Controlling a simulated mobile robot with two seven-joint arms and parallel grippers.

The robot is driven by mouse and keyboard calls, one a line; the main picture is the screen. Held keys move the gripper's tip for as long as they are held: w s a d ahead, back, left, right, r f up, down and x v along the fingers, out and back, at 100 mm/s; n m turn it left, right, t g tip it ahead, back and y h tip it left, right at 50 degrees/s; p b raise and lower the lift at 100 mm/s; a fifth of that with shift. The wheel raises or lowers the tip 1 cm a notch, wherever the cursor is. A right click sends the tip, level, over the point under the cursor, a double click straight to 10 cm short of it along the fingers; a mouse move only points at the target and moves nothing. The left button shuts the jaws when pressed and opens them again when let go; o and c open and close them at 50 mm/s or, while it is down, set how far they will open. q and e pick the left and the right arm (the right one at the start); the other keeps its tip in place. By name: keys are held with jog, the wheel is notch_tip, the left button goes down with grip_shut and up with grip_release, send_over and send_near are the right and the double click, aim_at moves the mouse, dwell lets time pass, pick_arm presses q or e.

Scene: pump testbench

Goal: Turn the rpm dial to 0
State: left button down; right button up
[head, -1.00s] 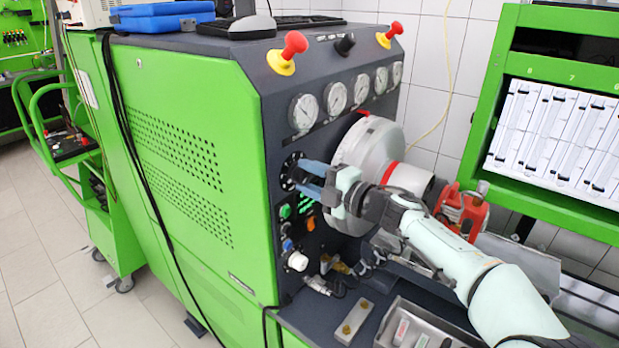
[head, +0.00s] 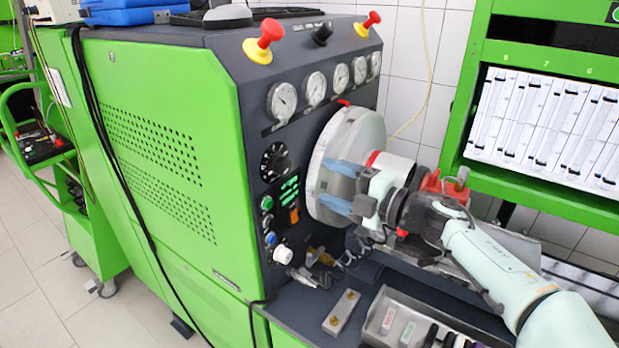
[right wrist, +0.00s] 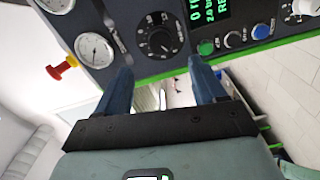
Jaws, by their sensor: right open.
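The rpm dial (head: 275,162) is a round black knob with a white scale on the dark front panel, below the gauges. It also shows in the right wrist view (right wrist: 159,38), beyond the fingertips, and nothing touches it. The green display (head: 290,190) sits just below the dial; in the right wrist view (right wrist: 207,10) it reads "0 r" at its top, partly cut off. My right gripper (head: 335,187) is open and empty, its blue fingers apart, in front of the panel and to the right of the dial. It also shows in the right wrist view (right wrist: 163,75). My left gripper is not in view.
A large grey round housing (head: 350,140) stands right behind my right gripper. Red mushroom buttons (head: 264,40) sit on top of the bench, and several gauges (head: 282,101) line the panel. A metal tray (head: 400,320) lies in front. A white knob (head: 282,254) sticks out lower on the panel.

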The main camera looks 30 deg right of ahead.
jog(key=shift+v, duration=1.55)
